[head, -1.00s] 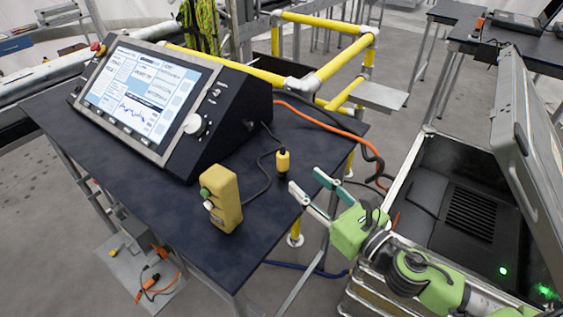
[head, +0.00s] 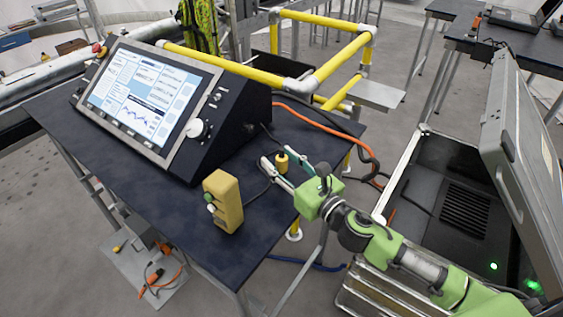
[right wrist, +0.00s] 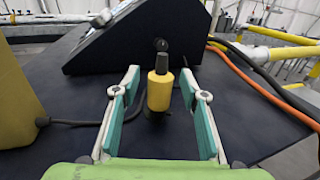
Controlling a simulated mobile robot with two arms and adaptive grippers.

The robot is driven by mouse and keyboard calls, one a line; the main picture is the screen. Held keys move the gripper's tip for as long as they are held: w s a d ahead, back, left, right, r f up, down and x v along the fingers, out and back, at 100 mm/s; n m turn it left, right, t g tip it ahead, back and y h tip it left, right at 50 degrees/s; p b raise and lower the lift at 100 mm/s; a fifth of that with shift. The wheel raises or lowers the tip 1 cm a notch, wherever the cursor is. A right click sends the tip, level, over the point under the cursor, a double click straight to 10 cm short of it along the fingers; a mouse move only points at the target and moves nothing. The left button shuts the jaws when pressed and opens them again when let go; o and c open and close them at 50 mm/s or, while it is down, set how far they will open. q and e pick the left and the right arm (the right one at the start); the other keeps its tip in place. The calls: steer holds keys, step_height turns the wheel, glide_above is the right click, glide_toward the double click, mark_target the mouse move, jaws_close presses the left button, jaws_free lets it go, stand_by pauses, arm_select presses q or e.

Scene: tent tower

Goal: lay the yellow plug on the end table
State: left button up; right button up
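The yellow plug (head: 282,162) with a dark top stands upright on the dark-topped table (head: 140,205), near its right edge. My right gripper (head: 277,159) is open, with its teal-lined fingers reaching in from the right on either side of the plug. In the right wrist view, the plug (right wrist: 159,92) sits between the two fingers (right wrist: 160,76), with a visible gap on each side. A cable runs near its foot. Which table the task calls the end table cannot be told for sure. My left gripper is not in view.
A black console with a screen (head: 150,98) stands behind the plug. A yellow button box (head: 224,202) stands to its left. An orange cable (head: 318,123) crosses the back right corner. An open case (head: 425,215) is at the right. The front left tabletop is clear.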

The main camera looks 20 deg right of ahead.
jaws_close()
steer(key=shift+s, duration=0.1)
